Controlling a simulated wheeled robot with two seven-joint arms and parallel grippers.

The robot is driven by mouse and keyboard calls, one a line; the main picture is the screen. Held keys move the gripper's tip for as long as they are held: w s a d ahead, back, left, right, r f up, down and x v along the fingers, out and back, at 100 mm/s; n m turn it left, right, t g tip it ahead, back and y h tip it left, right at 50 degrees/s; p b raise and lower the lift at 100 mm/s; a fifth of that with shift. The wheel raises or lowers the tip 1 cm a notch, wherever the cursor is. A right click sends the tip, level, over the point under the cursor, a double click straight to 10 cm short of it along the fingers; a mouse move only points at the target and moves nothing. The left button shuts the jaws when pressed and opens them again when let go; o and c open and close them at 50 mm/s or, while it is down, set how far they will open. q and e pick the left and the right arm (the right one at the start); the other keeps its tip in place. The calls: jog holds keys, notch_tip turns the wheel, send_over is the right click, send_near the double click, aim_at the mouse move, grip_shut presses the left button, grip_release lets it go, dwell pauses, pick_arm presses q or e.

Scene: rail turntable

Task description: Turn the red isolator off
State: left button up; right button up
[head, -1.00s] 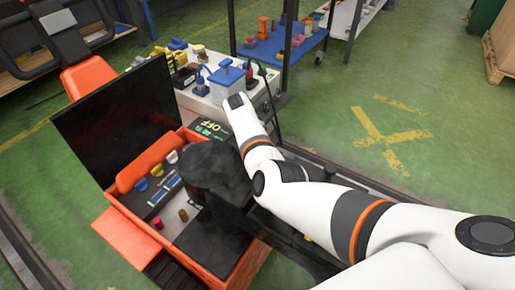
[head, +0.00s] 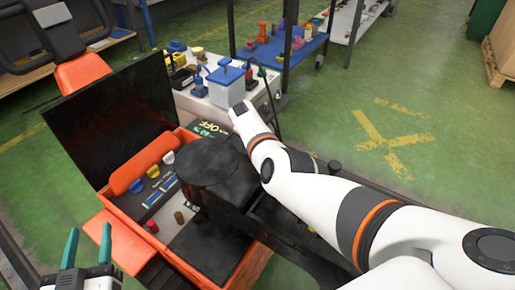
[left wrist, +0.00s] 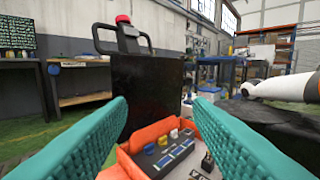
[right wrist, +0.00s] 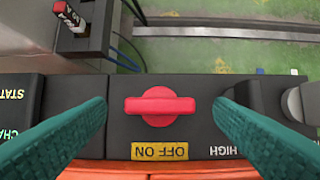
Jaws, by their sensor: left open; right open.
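The red isolator (right wrist: 160,106) is a knob with a bar handle on a dark panel in the right wrist view. Its bar lies across the picture, above a yellow label (right wrist: 160,151) reading OFF and ON upside down. My right gripper (right wrist: 160,108) is open, with one teal finger on each side of the knob and a gap visible on both sides. The isolator and right fingers cannot be made out in the head view. My left gripper (head: 89,238) is open and empty at the lower left, beside the orange console (head: 120,243); its fingers also show in the left wrist view (left wrist: 160,112).
The console carries yellow, blue and white knobs (head: 153,171) and an upright black screen (head: 115,120). A grey cabinet (head: 185,103) with a blue-topped box (head: 226,88) stands behind it. Green floor (head: 420,110) is clear at the right.

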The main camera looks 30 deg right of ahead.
jog(key=shift+b+x, duration=0.75)
jog(key=shift+x, duration=0.15)
pick_arm(q)
notch_tip(320, 180, up, 7)
jog(key=s+t+h, duration=0.1)
jog(key=s+t, duration=0.1)
jog(key=t, duration=0.3)
jog(key=shift+d+h, duration=0.3)
jog(key=shift+h, duration=0.1)
